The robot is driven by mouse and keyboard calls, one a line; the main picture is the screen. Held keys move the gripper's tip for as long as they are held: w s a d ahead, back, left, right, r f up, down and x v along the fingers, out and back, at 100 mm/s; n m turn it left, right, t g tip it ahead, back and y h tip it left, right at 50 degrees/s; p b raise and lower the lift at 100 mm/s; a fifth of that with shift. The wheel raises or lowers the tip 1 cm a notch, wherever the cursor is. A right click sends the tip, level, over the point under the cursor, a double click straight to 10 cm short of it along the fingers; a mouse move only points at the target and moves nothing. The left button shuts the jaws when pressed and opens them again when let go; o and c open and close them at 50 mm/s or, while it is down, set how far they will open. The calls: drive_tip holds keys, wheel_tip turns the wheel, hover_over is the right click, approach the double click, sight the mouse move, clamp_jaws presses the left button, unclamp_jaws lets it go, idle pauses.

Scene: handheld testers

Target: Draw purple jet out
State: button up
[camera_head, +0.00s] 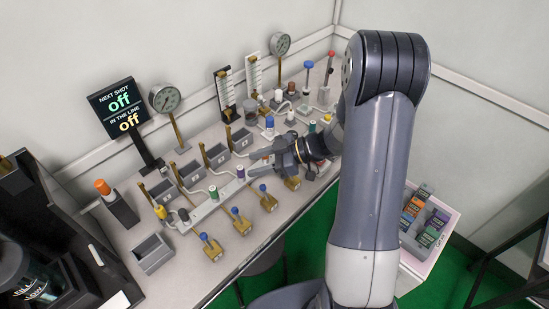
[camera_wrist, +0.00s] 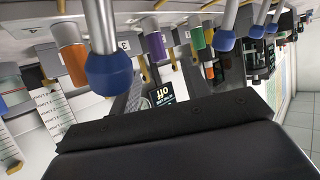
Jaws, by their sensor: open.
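The purple jet (camera_head: 240,171) is a small upright cylinder with a purple band, standing in the pale rail on the bench. It also shows in the wrist view, where the purple band (camera_wrist: 156,46) hangs at the top centre because that picture is upside down. My gripper (camera_head: 253,165) is open, its fingers pointing left along the rail. The fingertips are just right of the purple jet in the head view. I cannot tell whether they touch it, and I see nothing held. The dark gripper body fills the bottom of the wrist view.
A green jet (camera_head: 213,192) stands left of the purple one; an orange jet (camera_wrist: 73,62) shows in the wrist view. Blue-knobbed brass valves (camera_head: 240,222) line the front. Grey bins (camera_head: 191,173) stand behind. The sign (camera_head: 119,108) reads off twice. A box of coloured blocks (camera_head: 430,243) stands right.

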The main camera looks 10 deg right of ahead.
sight(241, 167)
drive_tip(key=shift+x, duration=2)
drive_tip(key=shift+c, duration=0.3)
clamp_jaws()
